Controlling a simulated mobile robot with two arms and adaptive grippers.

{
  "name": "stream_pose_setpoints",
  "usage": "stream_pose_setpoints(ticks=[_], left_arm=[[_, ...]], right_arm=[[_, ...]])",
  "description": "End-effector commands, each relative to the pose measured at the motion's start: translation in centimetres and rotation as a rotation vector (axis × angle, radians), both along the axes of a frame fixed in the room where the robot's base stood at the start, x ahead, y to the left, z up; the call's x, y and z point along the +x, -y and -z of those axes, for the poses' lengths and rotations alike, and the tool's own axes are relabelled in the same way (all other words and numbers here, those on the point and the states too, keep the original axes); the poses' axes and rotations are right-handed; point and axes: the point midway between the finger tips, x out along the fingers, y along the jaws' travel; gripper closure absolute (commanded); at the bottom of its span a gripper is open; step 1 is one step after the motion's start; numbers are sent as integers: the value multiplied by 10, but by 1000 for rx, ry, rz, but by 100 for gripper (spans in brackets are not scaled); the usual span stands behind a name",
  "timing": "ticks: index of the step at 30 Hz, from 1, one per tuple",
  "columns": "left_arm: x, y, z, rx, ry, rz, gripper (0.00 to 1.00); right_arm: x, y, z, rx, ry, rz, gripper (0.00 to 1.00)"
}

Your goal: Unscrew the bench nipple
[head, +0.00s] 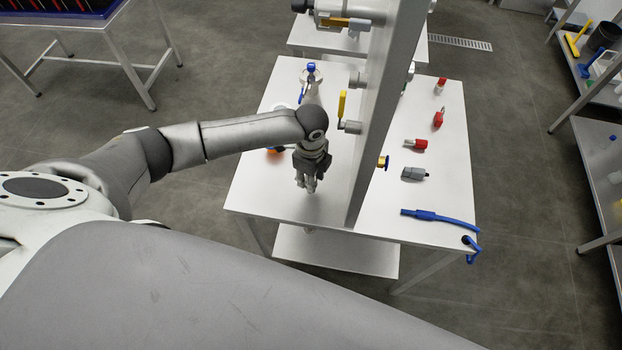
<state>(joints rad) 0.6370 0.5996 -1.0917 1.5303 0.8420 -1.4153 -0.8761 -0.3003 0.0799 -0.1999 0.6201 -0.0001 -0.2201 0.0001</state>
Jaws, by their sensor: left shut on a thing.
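My left arm reaches in from the left over the white bench (248,190). My left gripper (307,187) points down over the bench, left of the upright grey panel. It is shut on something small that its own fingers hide. I cannot make out the bench nipple apart from the gripper, nor tell whether the held thing is it or whether it touches the bench top. My right gripper is not in view.
The grey panel (385,100) stands upright close right of my gripper. A yellow-handled valve (342,104) is on its left side. Several red fittings, a grey fitting (413,174) and a blue hose (440,217) lie right of it. The bench's front left is clear.

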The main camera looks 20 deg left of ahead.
Motion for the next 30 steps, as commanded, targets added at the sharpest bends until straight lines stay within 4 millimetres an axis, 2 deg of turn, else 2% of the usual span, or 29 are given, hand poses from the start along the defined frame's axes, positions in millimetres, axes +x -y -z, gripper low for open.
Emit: stream_pose_setpoints(ticks=[9,23,30], left_arm=[[-1,1,0,-1,-2,-343,100],[0,0,0,0,-1,-419,100],[-1,1,0,-2,-2,-685,100]], right_arm=[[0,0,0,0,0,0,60],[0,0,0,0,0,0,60],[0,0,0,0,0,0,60]])
